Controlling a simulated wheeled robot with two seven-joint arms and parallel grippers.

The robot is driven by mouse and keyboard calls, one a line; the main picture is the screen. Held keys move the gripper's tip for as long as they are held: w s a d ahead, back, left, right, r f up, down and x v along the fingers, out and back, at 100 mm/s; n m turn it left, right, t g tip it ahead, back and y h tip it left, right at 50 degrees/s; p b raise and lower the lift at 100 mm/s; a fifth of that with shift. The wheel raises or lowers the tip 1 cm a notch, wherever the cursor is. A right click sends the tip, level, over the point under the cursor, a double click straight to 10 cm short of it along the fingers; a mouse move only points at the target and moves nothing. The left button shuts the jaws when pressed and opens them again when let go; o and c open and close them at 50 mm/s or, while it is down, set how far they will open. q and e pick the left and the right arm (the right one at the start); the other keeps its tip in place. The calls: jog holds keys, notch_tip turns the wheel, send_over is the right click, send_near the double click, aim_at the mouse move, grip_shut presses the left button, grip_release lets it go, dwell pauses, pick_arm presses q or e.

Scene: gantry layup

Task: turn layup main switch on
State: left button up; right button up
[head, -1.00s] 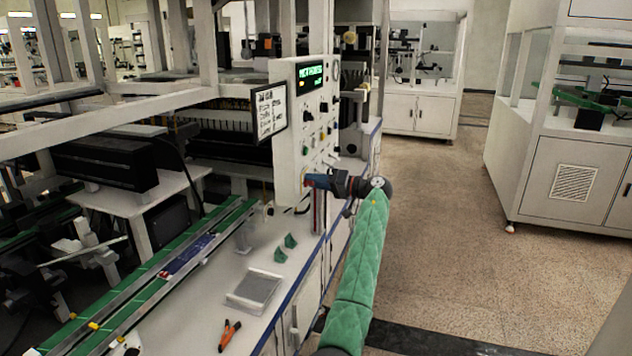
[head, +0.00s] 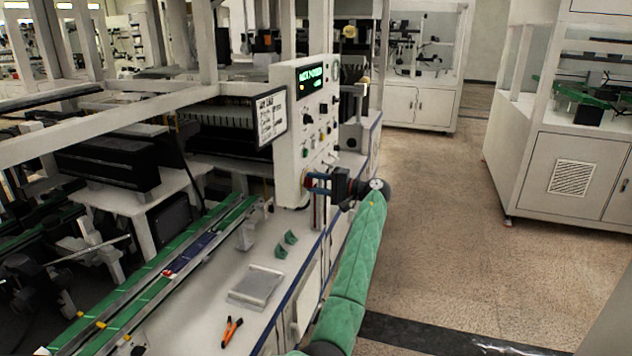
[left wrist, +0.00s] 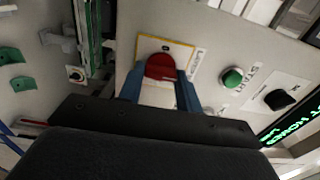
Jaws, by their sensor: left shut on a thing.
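The main switch is a red rotary knob (left wrist: 160,67) on a yellow-edged plate, seen in the left wrist view on the pale control panel (left wrist: 215,55). In the head view, my left gripper (head: 318,184) is at the lower front of the control panel (head: 290,150), covering the switch. The panel's display (head: 310,78) is lit with green text. My right gripper is in neither view.
A green button (left wrist: 232,77) labelled START and a black knob (left wrist: 279,99) sit beside the switch. The floor at the right is open.

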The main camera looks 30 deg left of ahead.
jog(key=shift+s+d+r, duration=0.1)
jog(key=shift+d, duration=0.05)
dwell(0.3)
pick_arm(q)
jog(key=o, duration=1)
jog(key=shift+w, duration=0.1)
jog(key=b+v, duration=0.2)
jog(key=v, duration=0.5)
jog(key=shift+d, duration=0.4)
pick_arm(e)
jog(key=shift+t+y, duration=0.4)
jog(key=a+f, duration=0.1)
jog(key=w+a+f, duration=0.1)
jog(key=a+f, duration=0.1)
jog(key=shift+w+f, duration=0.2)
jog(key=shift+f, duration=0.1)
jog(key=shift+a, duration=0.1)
